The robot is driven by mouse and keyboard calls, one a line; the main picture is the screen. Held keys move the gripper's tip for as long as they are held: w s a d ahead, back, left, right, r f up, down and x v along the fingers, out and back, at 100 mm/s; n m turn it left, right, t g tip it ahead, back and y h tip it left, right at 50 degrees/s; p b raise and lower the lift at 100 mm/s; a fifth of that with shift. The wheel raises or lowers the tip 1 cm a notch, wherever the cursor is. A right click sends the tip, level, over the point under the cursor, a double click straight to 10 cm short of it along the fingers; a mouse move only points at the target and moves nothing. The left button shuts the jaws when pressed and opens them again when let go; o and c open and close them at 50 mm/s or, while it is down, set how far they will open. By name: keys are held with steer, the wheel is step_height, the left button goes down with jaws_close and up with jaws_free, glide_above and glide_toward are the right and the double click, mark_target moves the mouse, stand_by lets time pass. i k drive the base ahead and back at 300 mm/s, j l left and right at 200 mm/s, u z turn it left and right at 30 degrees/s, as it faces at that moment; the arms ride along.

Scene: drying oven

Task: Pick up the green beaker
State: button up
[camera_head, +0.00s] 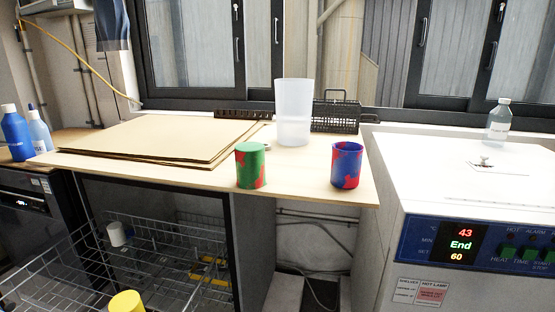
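The green beaker (250,165) has red patches. It stands upright near the front edge of the wooden countertop (300,180), left of a blue beaker with red patches (346,165). A clear gap separates the two beakers. A tall translucent white container (293,112) stands behind and between them. Nothing touches the green beaker's visible sides. My gripper is not in view.
Flat brown boards (150,138) lie left on the counter. Black racks (336,113) stand at the back. The white oven (460,180) with its lit panel is at right. Below left, a wire rack (50,270) extends outward, with a yellow beaker (126,302) at the bottom.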

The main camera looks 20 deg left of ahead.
mark_target(250, 156)
steer(key=u, duration=0.4)
steer(key=l+u, duration=0.15)
steer(key=u, duration=0.3)
steer(key=i+l+u, duration=0.1)
steer(key=u, duration=0.3)
